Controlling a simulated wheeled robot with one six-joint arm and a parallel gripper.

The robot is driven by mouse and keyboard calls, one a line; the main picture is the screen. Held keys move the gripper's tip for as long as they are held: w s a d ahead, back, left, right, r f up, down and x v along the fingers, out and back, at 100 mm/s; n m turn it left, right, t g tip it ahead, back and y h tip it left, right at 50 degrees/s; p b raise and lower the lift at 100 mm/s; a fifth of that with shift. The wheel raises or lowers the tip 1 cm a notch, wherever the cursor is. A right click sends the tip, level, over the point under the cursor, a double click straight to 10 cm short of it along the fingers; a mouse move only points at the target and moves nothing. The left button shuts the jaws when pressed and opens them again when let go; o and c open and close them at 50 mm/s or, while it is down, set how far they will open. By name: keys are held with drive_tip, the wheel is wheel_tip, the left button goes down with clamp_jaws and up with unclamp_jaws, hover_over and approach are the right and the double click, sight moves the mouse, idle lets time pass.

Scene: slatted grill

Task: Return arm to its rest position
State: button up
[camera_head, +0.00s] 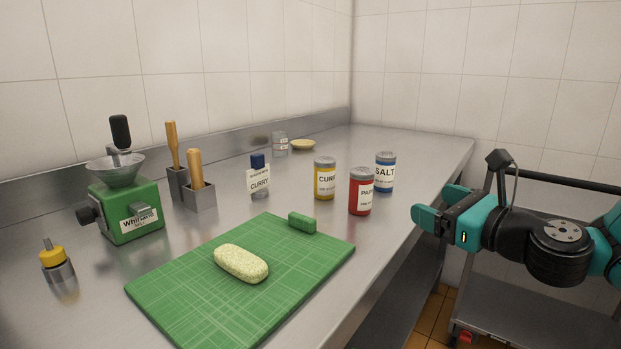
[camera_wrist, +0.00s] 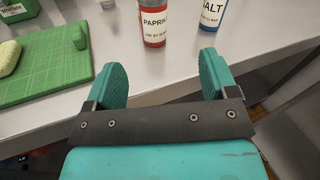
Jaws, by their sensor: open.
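My gripper (camera_head: 436,208) is at the right in the head view, beside the right edge of the steel counter, with its teal fingers pointing left. In the wrist view my gripper (camera_wrist: 161,82) shows two teal fingers spread apart with nothing between them. The red paprika jar (camera_head: 360,191) and the blue salt jar (camera_head: 385,172) stand upright on the counter. In the wrist view the paprika jar (camera_wrist: 153,24) and the salt jar (camera_wrist: 212,14) stand beyond the fingers, apart from them.
A green cutting board (camera_head: 190,292) holds a pale oblong loaf (camera_head: 241,263) and a small green block (camera_head: 301,222). A lower steel surface (camera_head: 540,312) lies beneath my arm.

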drive_tip(key=s+a+f+n+g+y, duration=0.2)
drive_tip(key=s+a+n+g, duration=0.95)
drive_tip(key=n, duration=0.85)
drive_tip(key=s+d+f+n+g+h, duration=0.1)
drive_tip(key=s+d+n+g+h, duration=0.15)
drive_tip(key=s+n, duration=0.45)
drive_tip(key=s+d+n+g+h, duration=0.1)
drive_tip(key=s+d+n+h, duration=0.1)
drive_tip(key=s+n+h, duration=0.4)
wheel_tip(320, 180, up, 14)
drive_tip(key=s+n+y+p, duration=0.1)
drive_tip(key=s+p, duration=0.1)
drive_tip(key=p, duration=1.2)
drive_tip(key=shift+s+d+n, duration=0.15)
drive_tip(key=shift+s+n, duration=0.05)
drive_tip(key=shift+n, duration=0.1)
